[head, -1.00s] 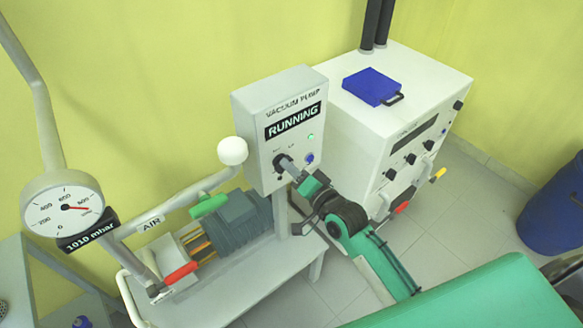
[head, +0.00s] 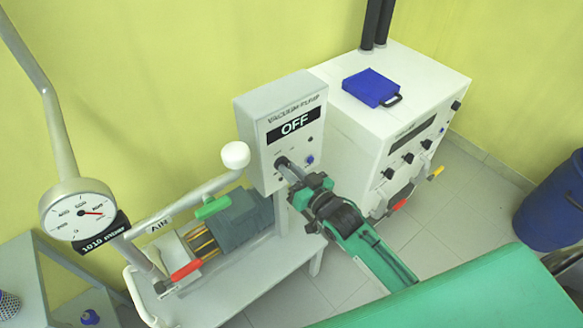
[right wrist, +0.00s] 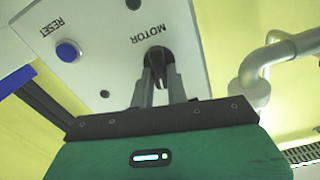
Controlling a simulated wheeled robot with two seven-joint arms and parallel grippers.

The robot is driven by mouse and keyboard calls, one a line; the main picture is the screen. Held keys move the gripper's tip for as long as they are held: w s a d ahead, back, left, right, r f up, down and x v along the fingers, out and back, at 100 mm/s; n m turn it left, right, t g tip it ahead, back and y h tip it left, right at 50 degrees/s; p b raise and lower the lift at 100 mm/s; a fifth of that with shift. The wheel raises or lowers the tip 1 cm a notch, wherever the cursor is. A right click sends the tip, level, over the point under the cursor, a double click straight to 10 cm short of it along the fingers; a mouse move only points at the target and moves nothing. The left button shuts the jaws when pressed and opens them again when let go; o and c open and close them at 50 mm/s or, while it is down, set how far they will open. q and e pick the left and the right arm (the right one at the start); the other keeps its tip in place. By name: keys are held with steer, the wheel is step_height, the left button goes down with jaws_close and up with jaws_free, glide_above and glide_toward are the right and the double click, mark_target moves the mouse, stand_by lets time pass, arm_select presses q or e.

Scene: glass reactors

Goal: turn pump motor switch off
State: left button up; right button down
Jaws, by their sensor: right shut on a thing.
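The grey vacuum pump control box (head: 258,115) stands on a post in the middle of the head view. Its display (head: 295,123) reads OFF, and the small lamp (head: 310,139) on it is dark. The black motor switch (right wrist: 157,58) sits under the MOTOR label in the right wrist view. My right gripper (right wrist: 163,80) is at the box's front face with both fingers closed around the switch knob, which they partly hide. In the head view, my right gripper (head: 296,172) reaches the switch from the lower right. My left gripper is not in view.
A blue reset button (right wrist: 68,51) is beside the switch. A white cabinet (head: 420,85) with a blue case (head: 371,87) stands to the right. The pump motor (head: 240,217), a gauge (head: 84,213) and pipes with red and green handles are to the left.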

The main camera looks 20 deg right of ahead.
steer(key=shift+n, duration=1.1)
steer(key=c, duration=1.4)
jaws_free()
steer(key=shift+s, duration=0.1)
steer(key=shift+b+v, duration=1.65)
steer(key=shift+v, duration=5.15)
